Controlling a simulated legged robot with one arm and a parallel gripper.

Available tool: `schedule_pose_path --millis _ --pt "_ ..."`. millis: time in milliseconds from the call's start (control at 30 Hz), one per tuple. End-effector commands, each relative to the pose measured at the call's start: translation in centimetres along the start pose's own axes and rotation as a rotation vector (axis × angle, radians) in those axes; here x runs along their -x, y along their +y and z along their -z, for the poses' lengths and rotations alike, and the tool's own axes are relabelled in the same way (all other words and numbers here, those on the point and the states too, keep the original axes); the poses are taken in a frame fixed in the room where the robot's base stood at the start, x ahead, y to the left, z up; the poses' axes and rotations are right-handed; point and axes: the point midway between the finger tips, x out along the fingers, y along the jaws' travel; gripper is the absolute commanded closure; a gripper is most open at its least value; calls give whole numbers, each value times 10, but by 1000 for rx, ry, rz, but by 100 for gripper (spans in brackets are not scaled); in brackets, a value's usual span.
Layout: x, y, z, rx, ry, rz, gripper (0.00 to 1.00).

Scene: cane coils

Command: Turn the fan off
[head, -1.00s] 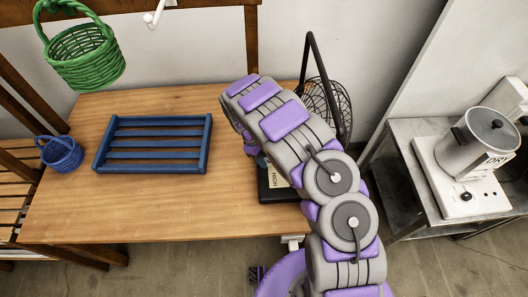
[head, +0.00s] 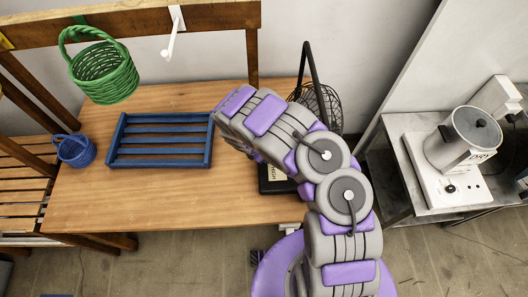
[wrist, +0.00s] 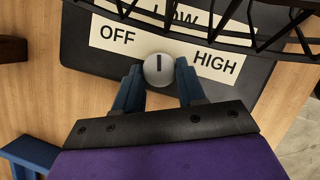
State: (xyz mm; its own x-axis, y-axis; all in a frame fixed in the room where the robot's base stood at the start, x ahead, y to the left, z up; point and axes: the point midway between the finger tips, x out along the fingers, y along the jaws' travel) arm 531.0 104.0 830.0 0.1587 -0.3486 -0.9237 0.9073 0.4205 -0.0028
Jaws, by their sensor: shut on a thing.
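The fan is black, with a wire cage (head: 326,98) and a tall frame on the wooden table's right side. My arm hides much of it in the head view. Its flat base (head: 268,184) shows beside the arm, and the wrist view shows the base close up (wrist: 85,55). A white label (wrist: 117,36) reads OFF at left, LOW at top and HIGH at right. The round grey knob (wrist: 158,72) has a dark mark pointing up towards LOW. My gripper (wrist: 160,85) has its blue fingers on either side of the knob, shut on it. The head view hides the fingers.
A blue slatted tray (head: 160,163) lies on the table (head: 170,210). A small blue basket (head: 75,151) is at the left. A green basket (head: 104,75) hangs by the back rail. A grey pot (head: 462,140) stands on a side table at right.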

Motion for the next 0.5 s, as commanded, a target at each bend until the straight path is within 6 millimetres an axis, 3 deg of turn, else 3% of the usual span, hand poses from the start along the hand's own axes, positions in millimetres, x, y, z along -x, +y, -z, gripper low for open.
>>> schedule_pose_path --millis 500 --pt "-1 -2 -2 420 -3 -175 91"
